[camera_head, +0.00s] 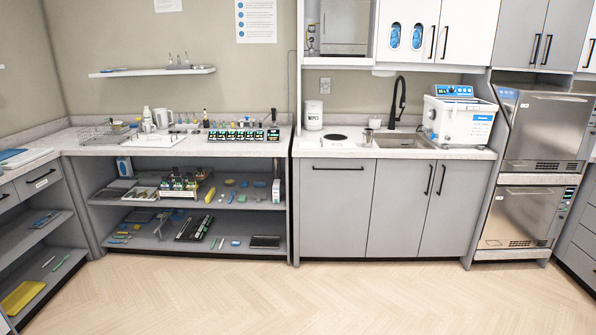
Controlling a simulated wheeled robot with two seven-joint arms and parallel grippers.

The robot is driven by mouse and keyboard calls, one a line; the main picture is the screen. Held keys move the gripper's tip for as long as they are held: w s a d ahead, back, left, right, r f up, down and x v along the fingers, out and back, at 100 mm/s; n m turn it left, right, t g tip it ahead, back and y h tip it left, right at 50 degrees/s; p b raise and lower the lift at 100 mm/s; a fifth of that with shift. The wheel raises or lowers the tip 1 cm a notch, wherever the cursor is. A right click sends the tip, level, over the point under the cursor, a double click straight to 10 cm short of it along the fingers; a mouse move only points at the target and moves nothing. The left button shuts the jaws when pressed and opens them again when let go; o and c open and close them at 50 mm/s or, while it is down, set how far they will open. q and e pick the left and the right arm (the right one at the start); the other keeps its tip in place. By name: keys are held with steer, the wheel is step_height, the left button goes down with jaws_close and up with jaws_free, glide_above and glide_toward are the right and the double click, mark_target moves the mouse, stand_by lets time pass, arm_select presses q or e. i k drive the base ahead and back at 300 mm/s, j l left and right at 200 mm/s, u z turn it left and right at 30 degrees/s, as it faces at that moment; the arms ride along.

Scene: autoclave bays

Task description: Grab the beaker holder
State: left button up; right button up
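I cannot single out a beaker holder for certain at this distance. A small rack-like holder with upright items (179,66) sits on the wall shelf at the upper left. A holder with several dark bottles (179,187) stands on the upper open shelf below the left counter. A wire rack (98,134) stands at the left end of that counter. Neither of my grippers shows in the head view, and nothing is seen being held.
To the right are a sink (403,141), a black faucet (398,100), a white bath unit (458,118) and two stacked autoclaves (545,125). The wooden floor (300,295) in front is clear.

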mark_target(303, 145)
steer(key=i, duration=2.6)
